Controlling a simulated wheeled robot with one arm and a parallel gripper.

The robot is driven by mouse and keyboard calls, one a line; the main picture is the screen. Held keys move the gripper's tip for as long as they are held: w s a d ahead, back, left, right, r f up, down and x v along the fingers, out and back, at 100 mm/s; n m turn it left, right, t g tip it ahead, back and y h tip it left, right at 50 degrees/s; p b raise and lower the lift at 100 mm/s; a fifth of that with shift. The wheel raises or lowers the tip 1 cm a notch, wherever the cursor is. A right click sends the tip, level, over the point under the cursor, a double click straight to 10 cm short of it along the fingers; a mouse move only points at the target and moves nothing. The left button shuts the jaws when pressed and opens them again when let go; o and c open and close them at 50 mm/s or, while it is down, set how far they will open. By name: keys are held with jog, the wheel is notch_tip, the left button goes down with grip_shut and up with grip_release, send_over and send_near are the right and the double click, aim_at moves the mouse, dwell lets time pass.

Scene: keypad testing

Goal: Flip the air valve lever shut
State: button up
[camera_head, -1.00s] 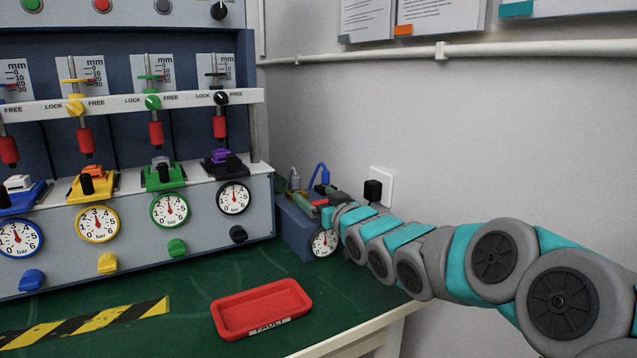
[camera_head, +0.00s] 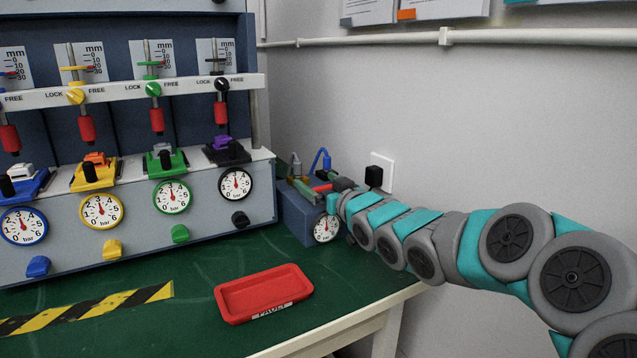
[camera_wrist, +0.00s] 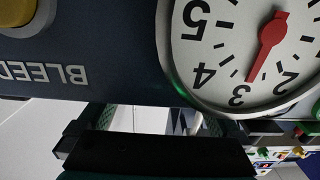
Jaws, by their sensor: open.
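A dark blue box (camera_head: 297,222) with a round white gauge (camera_head: 325,229) stands at the back right of the green bench. A small red part, perhaps the air valve lever (camera_head: 321,188), shows on its top, partly hidden by my arm; its position cannot be told. My gripper is at the box's top right, and its fingertips are hard to make out in the head view. In the wrist view my gripper (camera_wrist: 155,122) is open and empty, below the gauge face (camera_wrist: 240,50) with its red needle. The lever cannot be made out there.
A large panel (camera_head: 150,205) with several gauges and coloured valves stands left of the box. A red tray (camera_head: 265,292) lies in front.

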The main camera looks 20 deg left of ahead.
jog(key=shift+b+v, duration=0.6)
jog(key=shift+v, duration=3.15)
